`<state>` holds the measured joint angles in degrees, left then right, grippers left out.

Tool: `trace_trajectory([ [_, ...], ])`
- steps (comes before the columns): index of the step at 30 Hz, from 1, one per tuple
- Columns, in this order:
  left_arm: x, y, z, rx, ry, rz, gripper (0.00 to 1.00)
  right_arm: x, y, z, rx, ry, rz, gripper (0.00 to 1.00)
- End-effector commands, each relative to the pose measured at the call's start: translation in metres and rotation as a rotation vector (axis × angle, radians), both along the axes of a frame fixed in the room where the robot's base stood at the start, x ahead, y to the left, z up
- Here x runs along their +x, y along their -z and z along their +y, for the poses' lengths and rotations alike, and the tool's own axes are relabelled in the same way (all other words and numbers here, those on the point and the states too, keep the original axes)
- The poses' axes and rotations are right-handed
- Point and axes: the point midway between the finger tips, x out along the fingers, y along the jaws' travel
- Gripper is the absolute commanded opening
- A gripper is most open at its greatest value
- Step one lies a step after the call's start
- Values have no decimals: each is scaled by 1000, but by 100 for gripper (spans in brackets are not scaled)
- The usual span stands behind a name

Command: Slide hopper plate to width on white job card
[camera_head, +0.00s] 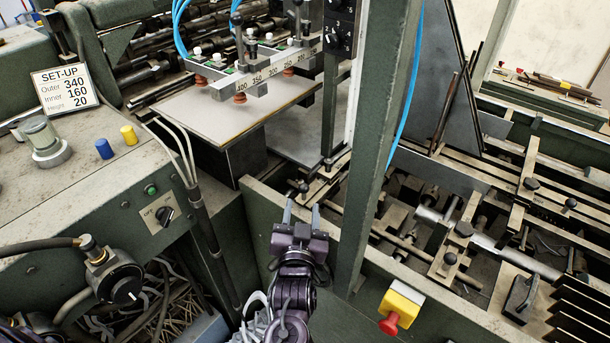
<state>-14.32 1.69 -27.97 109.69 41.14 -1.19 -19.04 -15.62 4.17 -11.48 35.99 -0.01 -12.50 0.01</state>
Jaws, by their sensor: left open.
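The white job card (64,88) leans at the left and reads SET-UP, Outer 340, Inner 160, Height 20. A scale bar (262,79) marked 400, 350, 300, 250 and on runs above a flat grey board (205,112). A grey metal plate (297,135) is just right of the board; I take it for the hopper plate, but cannot be sure. My left gripper (301,212) is open and empty, its fingers pointing up the picture, below that plate and near a small black knob (303,187). My right gripper is out of view.
A green upright post (376,150) stands right of my left gripper. A yellow box with a red button (400,306) is at the lower front. A console with a switch (164,215) is at left; rails and clamps (465,230) fill the right.

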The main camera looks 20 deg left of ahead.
Motion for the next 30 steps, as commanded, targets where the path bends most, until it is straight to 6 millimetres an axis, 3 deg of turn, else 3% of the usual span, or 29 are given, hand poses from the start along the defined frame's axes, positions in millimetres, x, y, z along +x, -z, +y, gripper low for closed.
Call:
trace_trajectory([
  [9, 44, -3, 11, 2, -2, -1, 42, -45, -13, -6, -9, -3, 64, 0],
  [16, 70, -1, 18, 2, -1, 0, 42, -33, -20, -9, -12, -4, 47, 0],
  [21, 74, 0, 19, 0, 0, 1, 42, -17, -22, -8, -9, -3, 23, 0],
  [26, 74, 1, 19, 0, 0, 1, 42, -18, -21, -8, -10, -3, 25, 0],
  [30, 74, 0, 19, 0, 0, 1, 25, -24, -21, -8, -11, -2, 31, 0],
])
